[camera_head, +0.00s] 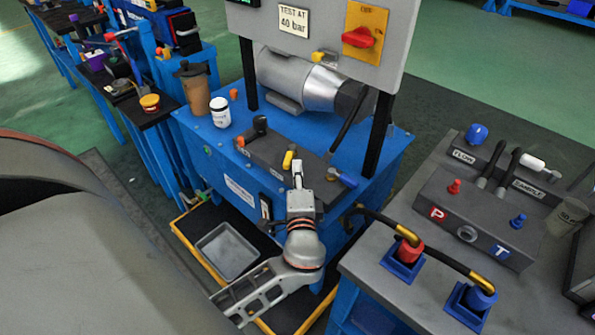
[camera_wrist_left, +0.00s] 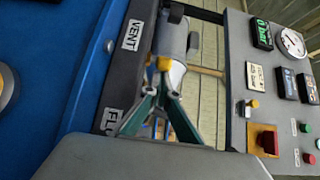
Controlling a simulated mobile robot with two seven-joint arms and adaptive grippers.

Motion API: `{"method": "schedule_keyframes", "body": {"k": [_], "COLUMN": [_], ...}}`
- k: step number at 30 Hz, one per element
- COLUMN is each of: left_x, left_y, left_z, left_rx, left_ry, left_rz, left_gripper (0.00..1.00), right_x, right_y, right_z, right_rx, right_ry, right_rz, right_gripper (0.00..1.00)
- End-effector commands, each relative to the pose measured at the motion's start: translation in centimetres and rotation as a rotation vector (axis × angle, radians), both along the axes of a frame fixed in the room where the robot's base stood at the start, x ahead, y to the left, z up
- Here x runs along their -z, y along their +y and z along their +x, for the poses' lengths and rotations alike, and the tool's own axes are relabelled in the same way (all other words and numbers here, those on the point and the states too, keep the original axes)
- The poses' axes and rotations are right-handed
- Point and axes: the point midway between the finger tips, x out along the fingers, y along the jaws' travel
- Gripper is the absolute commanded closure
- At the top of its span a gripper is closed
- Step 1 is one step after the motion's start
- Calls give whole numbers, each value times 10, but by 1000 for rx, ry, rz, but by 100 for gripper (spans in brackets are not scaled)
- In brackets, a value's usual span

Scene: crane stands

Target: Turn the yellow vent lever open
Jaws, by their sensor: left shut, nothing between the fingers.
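The yellow vent lever (camera_head: 288,160) stands on a dark valve block (camera_head: 268,146) at the front of the blue bench. In the left wrist view a yellow tip (camera_wrist_left: 165,63) shows just beyond my fingers, by a VENT label (camera_wrist_left: 132,35). My left gripper (camera_head: 298,168) is close beside the lever, to its right in the head view. Its green fingers (camera_wrist_left: 163,92) are shut and empty. I cannot tell whether they touch the lever. My right gripper is not in view.
A black knob (camera_head: 260,125) and a blue-ended lever (camera_head: 347,181) flank the yellow one. A grey panel with a red switch (camera_head: 358,37) stands behind. A white jar (camera_head: 220,112) and brown cup (camera_head: 194,88) stand left. Hoses (camera_head: 385,217) run to the right-hand bench.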

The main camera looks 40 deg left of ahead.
Motion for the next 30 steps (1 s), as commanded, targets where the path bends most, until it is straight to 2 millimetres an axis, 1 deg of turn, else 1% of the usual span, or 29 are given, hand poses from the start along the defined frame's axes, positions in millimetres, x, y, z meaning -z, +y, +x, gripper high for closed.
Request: {"method": "schedule_keyframes", "body": {"k": [7,12,20,23,30], "left_x": [0,-2,-1,-1,-1], "left_y": [1,4,6,7,16], "left_z": [-1,-4,-6,-7,-14], "left_rx": [6,45,83,105,208], "left_ry": [1,-1,-1,0,2], "left_rz": [1,2,1,1,4], "left_gripper": [100,100,100,100,100], "right_x": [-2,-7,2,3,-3], "right_y": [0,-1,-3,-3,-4], "right_z": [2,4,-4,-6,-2], "right_rx": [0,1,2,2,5], "right_ry": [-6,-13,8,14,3], "right_rz": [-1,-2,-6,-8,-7], "right_gripper": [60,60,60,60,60]}}
